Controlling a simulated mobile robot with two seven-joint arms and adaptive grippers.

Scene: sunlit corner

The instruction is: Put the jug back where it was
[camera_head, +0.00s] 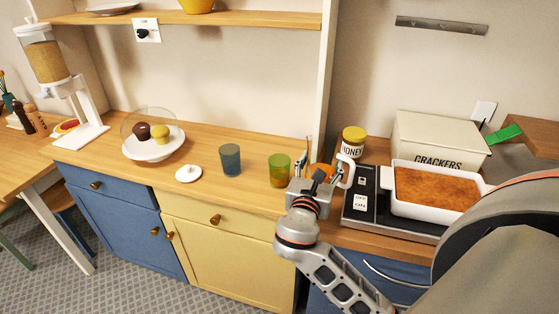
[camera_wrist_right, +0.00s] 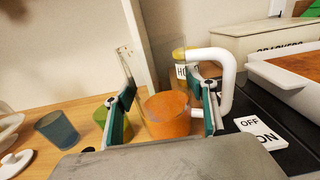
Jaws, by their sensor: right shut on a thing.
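The jug (camera_wrist_right: 167,112) is clear with orange contents and a white handle; in the head view its handle (camera_head: 347,171) shows just right of my right gripper (camera_head: 318,180). My right gripper (camera_wrist_right: 164,108) is shut on the jug's body, with one finger on each side and the handle to the right. The jug looks about upright. The gripper hides much of it in the head view, and I cannot tell whether its base touches the counter. My left gripper is not in view.
A green glass (camera_head: 280,170) and blue glass (camera_head: 230,160) stand left of the jug, with a white lid (camera_head: 188,174) beyond. The honey jar (camera_head: 353,143) is behind. The black hob (camera_head: 359,207) with a baking dish (camera_head: 436,205) is right. Counter in front of the cake stand (camera_head: 153,150) is narrow.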

